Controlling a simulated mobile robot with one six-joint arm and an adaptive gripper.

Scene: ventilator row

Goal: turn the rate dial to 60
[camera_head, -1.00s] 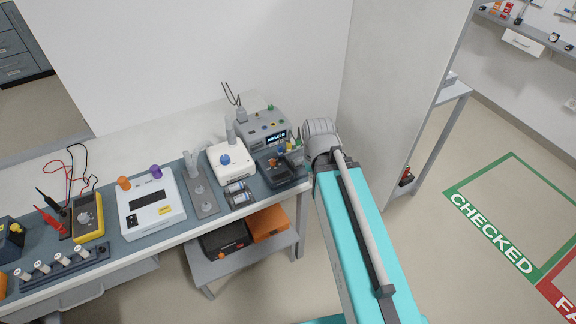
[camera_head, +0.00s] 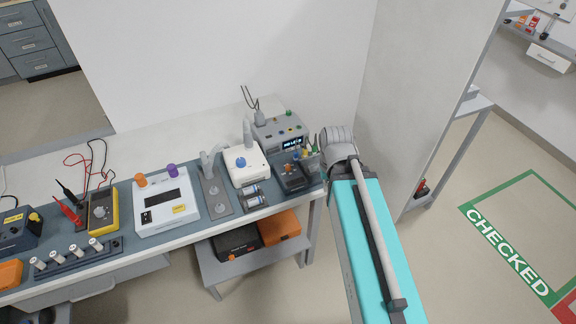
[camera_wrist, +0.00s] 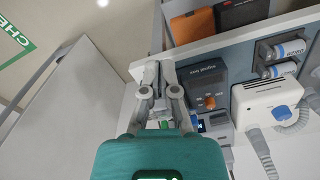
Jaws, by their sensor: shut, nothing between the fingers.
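No label reading "rate" is legible, so I cannot tell which knob is the rate dial. A white unit with a hose (camera_head: 246,172) carries a blue knob (camera_head: 241,162); that knob also shows in the wrist view (camera_wrist: 281,112). My gripper (camera_wrist: 154,74) is shut and empty, left of the signal test box in the wrist view. In the head view my gripper is hard to make out. Knob settings are unreadable.
A grey unit with a lit display (camera_head: 292,142) stands behind the signal test box. Two cylinders (camera_head: 253,197) lie at the bench front. Orange (camera_head: 279,229) and black boxes (camera_head: 236,244) sit on a lower shelf.

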